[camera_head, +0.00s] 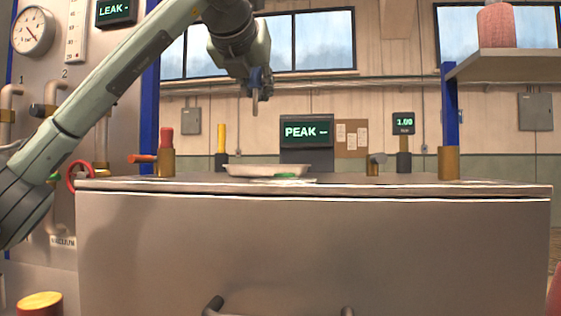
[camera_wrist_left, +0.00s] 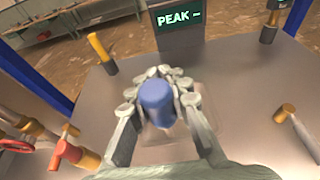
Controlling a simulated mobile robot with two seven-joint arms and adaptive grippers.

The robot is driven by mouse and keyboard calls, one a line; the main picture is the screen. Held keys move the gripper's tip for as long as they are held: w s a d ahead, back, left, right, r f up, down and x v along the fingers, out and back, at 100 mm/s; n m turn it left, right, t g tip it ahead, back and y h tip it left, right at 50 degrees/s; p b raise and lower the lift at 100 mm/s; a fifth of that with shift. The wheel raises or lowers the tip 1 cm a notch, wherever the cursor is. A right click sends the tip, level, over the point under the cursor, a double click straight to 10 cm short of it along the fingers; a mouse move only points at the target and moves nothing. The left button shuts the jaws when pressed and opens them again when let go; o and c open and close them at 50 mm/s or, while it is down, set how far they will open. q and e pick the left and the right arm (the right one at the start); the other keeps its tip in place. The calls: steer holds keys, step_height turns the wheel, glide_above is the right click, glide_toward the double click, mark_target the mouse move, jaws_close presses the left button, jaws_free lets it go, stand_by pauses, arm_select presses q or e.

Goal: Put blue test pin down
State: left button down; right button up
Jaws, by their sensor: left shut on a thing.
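My left gripper (camera_head: 257,86) reaches in from the upper left and points down, high above the steel chamber top. It is shut on the blue test pin (camera_wrist_left: 157,98). In the left wrist view the pin's blue end sits between the fingers of the left gripper (camera_wrist_left: 160,105). In the head view a thin grey-brown shaft hangs below the fingers, clear of the surface. My right gripper is not in view.
A shallow pale dish (camera_head: 265,170) with a green thing (camera_head: 286,176) at its front is on the chamber top (camera_head: 400,183). A red-topped post (camera_head: 166,140), a yellow post (camera_head: 221,138) and brass fittings (camera_head: 449,163) stand around it. The PEAK display (camera_head: 306,132) is behind.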

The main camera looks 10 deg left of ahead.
arm_select(q)
steer(key=w+d+f, duration=0.1)
steer(key=w+f, duration=0.1)
steer(key=w, duration=0.1)
steer(key=w+d+f+p, duration=0.1)
steer(key=w+f, duration=0.1)
steer(key=w, duration=0.1)
steer(key=w+d+f, duration=0.1)
steer(key=w+f, duration=0.1)
steer(key=w, duration=0.1)
steer(key=shift+w+d+f+p, duration=0.1)
steer(key=shift+d+f+p, duration=0.05)
steer(key=shift+d+p, duration=0.2)
steer(key=shift+f, duration=1.9)
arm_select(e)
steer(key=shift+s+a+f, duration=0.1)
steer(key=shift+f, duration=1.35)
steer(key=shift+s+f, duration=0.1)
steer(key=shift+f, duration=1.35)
arm_select(q)
steer(key=shift+f, duration=0.1)
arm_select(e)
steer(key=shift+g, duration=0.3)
